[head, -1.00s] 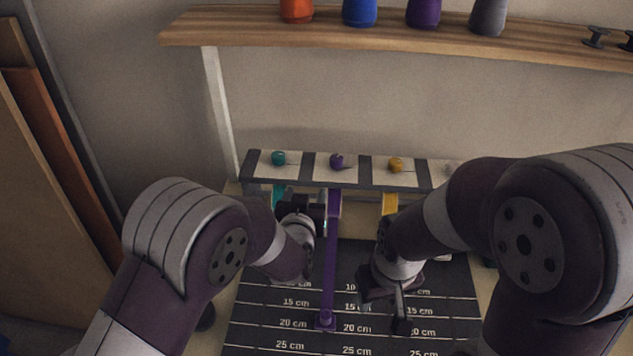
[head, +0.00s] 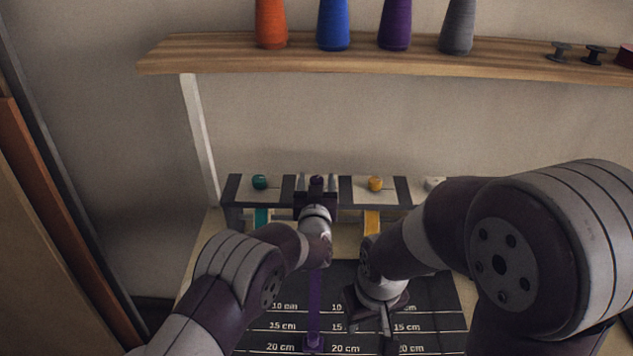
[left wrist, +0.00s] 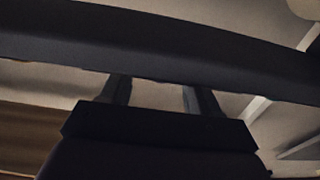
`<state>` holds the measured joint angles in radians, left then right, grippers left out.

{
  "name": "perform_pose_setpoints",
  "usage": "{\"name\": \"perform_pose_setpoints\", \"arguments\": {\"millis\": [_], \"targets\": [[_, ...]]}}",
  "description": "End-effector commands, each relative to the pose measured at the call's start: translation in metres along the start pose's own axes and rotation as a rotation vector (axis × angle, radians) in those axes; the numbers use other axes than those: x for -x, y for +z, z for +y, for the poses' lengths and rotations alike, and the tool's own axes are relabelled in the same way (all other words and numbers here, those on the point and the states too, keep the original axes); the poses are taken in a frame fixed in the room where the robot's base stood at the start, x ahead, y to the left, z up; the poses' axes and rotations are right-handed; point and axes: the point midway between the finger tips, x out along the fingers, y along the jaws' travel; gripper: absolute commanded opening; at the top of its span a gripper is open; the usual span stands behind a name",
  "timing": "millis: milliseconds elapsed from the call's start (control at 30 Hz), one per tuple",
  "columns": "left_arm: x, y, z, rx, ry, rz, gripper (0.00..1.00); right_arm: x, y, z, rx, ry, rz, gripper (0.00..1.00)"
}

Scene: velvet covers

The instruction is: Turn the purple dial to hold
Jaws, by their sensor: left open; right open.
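The purple dial (head: 317,180) is on the pale panel of the rack, between the teal dial (head: 260,182) and the yellow dial (head: 376,184). My left gripper (head: 316,184) is open at the purple dial, with one finger on each side of it; whether they touch it I cannot tell. Below it a purple ribbon (head: 314,300) hangs down over the dark measuring board. The dial's pointer is hidden. The left wrist view shows the two open fingers (left wrist: 157,93) behind a dark bar, without the dial. My right gripper (head: 370,322) is open and empty over the board.
The measuring board (head: 440,300) has white lines marked in cm. A teal and a yellow ribbon (head: 371,222) hang from the rack beside the purple one. Above, a wooden shelf (head: 300,62) carries several thread cones and small spools. Brown boards (head: 50,230) lean at the left.

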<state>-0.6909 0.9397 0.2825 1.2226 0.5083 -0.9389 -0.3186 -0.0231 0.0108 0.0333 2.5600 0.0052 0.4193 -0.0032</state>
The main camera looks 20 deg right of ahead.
Motion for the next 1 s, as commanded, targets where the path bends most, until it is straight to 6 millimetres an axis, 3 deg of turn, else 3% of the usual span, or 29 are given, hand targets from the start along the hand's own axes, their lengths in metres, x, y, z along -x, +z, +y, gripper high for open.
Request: {"name": "perform_pose_setpoints", "arguments": {"millis": [133, 300, 667, 1000], "targets": [[0.000, 0.000, 0.000, 0.000, 0.000, 0.001, 0.58, 0.000, 0.000, 0.000, 0.000, 0.000, 0.000, 0.51], [0.000, 0.000, 0.000, 0.001, 0.000, 0.001, 0.05, 0.000, 0.000, 0.000, 0.000, 0.000, 0.000, 0.51], [0.000, 0.002, -0.002, 0.002, 0.046, 0.002, 0.05, -0.012, 0.001, 0.000, 0.000, 0.000, 0.000, 0.51], [-0.001, 0.005, -0.007, -0.001, 0.286, 0.003, 0.05, -0.052, 0.006, 0.000, 0.000, 0.000, 0.000, 0.51]]}}
